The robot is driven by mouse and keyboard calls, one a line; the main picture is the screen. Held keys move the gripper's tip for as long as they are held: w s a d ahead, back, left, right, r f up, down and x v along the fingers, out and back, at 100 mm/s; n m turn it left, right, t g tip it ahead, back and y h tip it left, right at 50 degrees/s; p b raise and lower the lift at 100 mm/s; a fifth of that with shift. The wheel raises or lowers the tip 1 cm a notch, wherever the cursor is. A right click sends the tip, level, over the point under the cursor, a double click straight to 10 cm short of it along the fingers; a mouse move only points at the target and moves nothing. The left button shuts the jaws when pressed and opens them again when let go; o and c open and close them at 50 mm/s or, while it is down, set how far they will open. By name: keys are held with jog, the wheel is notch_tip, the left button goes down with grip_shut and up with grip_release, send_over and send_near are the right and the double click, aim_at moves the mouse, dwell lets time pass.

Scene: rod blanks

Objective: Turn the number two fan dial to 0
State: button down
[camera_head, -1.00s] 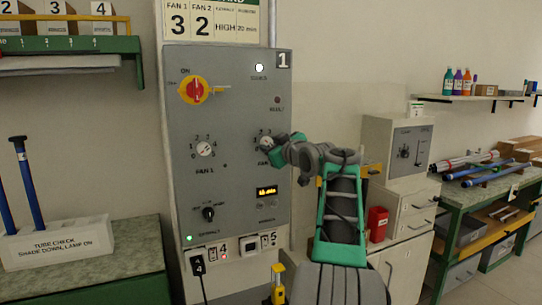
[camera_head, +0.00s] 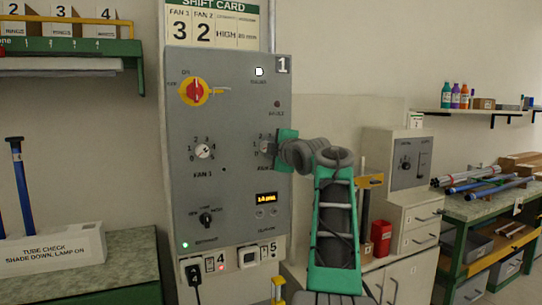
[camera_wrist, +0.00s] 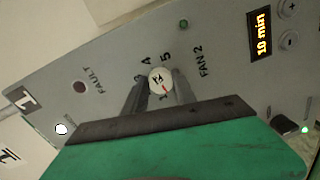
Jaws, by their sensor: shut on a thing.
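The number two fan dial (camera_head: 265,147) is a small round pale knob on the right half of the grey control panel (camera_head: 228,105). In the wrist view the dial (camera_wrist: 160,78) shows its white face with a short red mark, beside the printed 4, 5 and "FAN 2". My gripper (camera_wrist: 160,90) is shut on this dial, one finger on each side. The lower numbers of its scale are hidden by my gripper, so I cannot tell the setting. In the head view my gripper (camera_head: 276,150) covers the dial's right side.
The fan 1 dial (camera_head: 203,151) is left of my gripper, and the red and yellow main switch (camera_head: 194,91) is above it. A lit timer display (camera_wrist: 263,36) reads "10 min". A black knob (camera_head: 206,219) sits lower left. A red container (camera_head: 381,237) stands on the cabinet at right.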

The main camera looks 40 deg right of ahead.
jog(key=n+b, duration=0.2)
jog(key=n, duration=0.2)
jog(key=shift+n, duration=0.4)
dwell(0.4)
jog(key=c, duration=1)
grip_release()
jog(key=b+v, duration=0.2)
jog(key=v, duration=0.5)
jog(key=shift+s+a, duration=0.2)
jog(key=shift+s, duration=0.1)
